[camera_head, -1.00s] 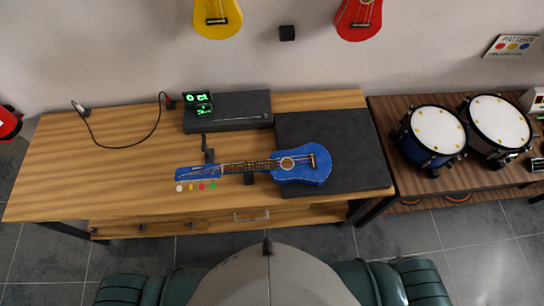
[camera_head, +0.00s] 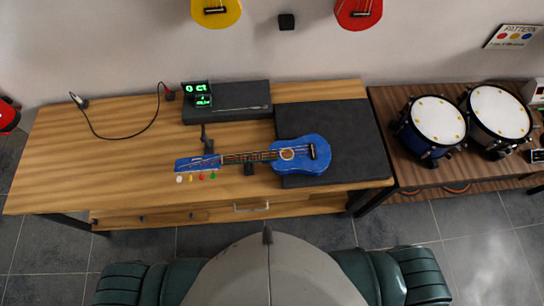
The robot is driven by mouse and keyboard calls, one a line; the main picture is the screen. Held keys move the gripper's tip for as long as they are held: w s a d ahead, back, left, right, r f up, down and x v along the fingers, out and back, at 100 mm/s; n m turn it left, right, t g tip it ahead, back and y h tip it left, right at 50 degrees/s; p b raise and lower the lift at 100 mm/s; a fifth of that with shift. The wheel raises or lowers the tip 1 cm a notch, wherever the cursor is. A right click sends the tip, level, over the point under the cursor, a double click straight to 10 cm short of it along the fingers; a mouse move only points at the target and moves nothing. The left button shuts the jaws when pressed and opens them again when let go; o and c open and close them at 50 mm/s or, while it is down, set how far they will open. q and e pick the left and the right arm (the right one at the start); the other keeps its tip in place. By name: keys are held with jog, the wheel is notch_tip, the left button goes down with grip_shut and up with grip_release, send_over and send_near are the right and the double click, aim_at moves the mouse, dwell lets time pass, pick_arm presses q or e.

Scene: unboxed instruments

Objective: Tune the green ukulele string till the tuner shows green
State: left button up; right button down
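A blue ukulele (camera_head: 312,153) lies on the wooden table, its body on a dark mat and its neck pointing left. Its headstock (camera_head: 190,163) has a row of coloured tuning pegs along the near side: white, yellow, red and a green peg (camera_head: 212,176) nearest the neck. A small tuner display (camera_head: 197,94) with green glowing characters stands at the back of the table; the characters are too small to read surely. Neither gripper is in view; only my own body shows at the bottom.
A dark flat box (camera_head: 240,108) lies beside the tuner. A black cable (camera_head: 120,137) loops over the left of the table (camera_head: 60,180). Small black stands are near the ukulele's neck. A right-hand table holds drums (camera_head: 437,120). A yellow and a red ukulele hang on the wall.

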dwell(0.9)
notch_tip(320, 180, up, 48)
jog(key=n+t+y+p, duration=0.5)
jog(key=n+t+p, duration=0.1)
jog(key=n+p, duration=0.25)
send_over(300, 168)
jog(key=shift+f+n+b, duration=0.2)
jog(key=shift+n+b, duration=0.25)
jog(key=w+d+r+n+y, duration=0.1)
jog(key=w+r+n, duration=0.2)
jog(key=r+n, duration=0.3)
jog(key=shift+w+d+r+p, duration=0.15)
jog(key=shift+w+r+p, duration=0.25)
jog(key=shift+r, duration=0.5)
